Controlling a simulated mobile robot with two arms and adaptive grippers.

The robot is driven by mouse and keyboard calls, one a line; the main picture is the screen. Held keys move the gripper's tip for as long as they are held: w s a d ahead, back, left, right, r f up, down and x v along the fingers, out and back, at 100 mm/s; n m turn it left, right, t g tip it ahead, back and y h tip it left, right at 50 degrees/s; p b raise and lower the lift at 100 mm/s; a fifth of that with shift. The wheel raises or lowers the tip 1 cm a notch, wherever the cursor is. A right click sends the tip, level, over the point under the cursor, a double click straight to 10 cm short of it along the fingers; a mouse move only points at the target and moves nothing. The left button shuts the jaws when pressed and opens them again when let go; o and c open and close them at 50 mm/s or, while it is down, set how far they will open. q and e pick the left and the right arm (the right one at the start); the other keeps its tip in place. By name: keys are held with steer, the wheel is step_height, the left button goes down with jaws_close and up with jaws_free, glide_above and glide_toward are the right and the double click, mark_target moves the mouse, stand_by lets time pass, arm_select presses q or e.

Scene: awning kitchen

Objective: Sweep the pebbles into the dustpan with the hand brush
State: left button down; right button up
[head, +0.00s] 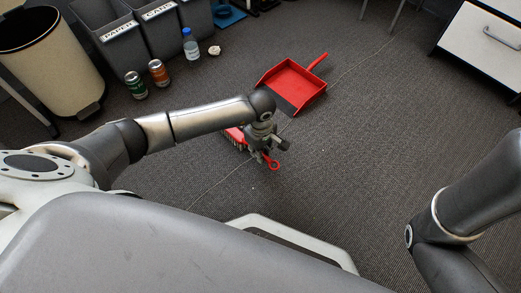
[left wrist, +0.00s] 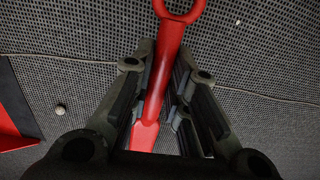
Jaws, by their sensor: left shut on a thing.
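The red hand brush (head: 235,136) is held by my left gripper (head: 268,153) low over the carpet. Its handle ends in a ring that sticks out past the fingers; the handle (left wrist: 163,70) runs between the two fingers of the left gripper (left wrist: 160,85) in the left wrist view. The red dustpan (head: 293,82) lies on the carpet beyond the gripper, its handle pointing away to the upper right. Part of it shows at the left edge of the left wrist view (left wrist: 12,112). One small pale pebble (left wrist: 60,109) lies beside it there. My right gripper is out of view.
A green can (head: 136,86), an orange can (head: 158,73), a bottle (head: 190,45) and a crumpled white piece (head: 214,50) stand or lie before the grey bins (head: 112,35). A cream bin (head: 50,65) is at left, a white cabinet (head: 485,45) at upper right. Carpet right of the dustpan is clear.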

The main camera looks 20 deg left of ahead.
arm_select(q)
steer(key=shift+r, duration=0.15)
steer(key=shift+w, duration=0.1)
steer(key=shift+w+d+b, duration=0.3)
steer(key=shift+w+b, duration=0.15)
steer(key=shift+w, duration=0.3)
steer(key=shift+w+d+b, duration=0.35)
steer(key=shift+w+b, duration=0.25)
steer(key=shift+w, duration=0.2)
steer(key=shift+w+d+b, duration=0.35)
steer(key=shift+w+b, duration=0.2)
steer(key=shift+w, duration=0.25)
steer(key=shift+w+d+b, duration=0.35)
steer(key=shift+w+b, duration=0.35)
steer(key=shift+w, duration=0.1)
steer(key=shift+w+d+b, duration=0.3)
steer(key=shift+w+b, duration=0.35)
steer(key=shift+w, duration=0.2)
steer(key=shift+w+d+b, duration=0.35)
steer(key=shift+w+b, duration=0.35)
steer(key=shift+w, duration=0.1)
steer(key=shift+w+d, duration=0.35)
steer(key=shift+w, duration=0.45)
steer(key=shift+w+d, duration=0.4)
steer(key=shift+w, duration=0.6)
steer(key=shift+w+d, duration=0.45)
steer(key=shift+w, duration=0.6)
steer(key=shift+w+d, duration=0.4)
steer(key=shift+w, duration=0.6)
